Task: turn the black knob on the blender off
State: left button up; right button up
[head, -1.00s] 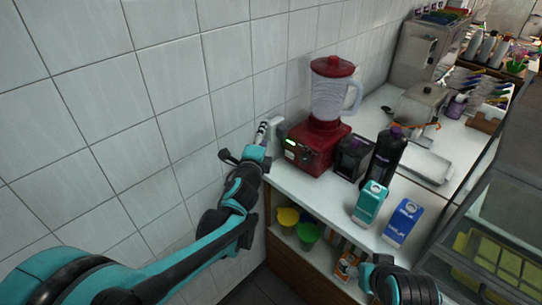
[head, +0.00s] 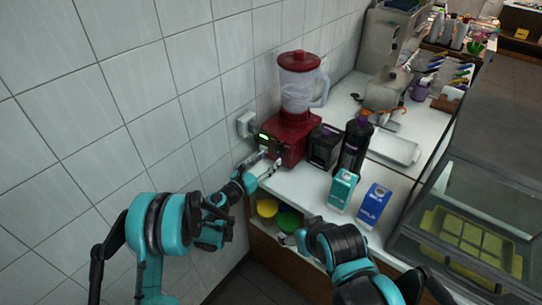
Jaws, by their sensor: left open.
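The blender has a red base (head: 291,128), a clear jar (head: 298,92) and a red lid (head: 299,60). It stands upright on the white counter, near the tiled wall. A small green light glows on the front of its base. The black knob on that front is too small and partly covered to make out clearly. My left gripper (head: 264,166) is open, just in front of and below the front of the base. I cannot tell whether it touches the blender. My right gripper (head: 289,239) is low, by the shelf under the counter, and its fingers are hard to see.
A black container (head: 323,146), a dark bottle (head: 354,146), a teal carton (head: 342,190) and a blue carton (head: 373,205) stand right of the blender. A white wall box (head: 245,124) is left of it. Yellow and green bowls (head: 289,221) sit on the shelf below.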

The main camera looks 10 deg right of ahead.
aim_at(277, 152)
pick_arm(q)
jog(key=shift+b+x, duration=0.3)
jog(key=shift+x, duration=1.6)
jog(key=c, duration=1.1)
jog(key=shift+c, duration=0.2)
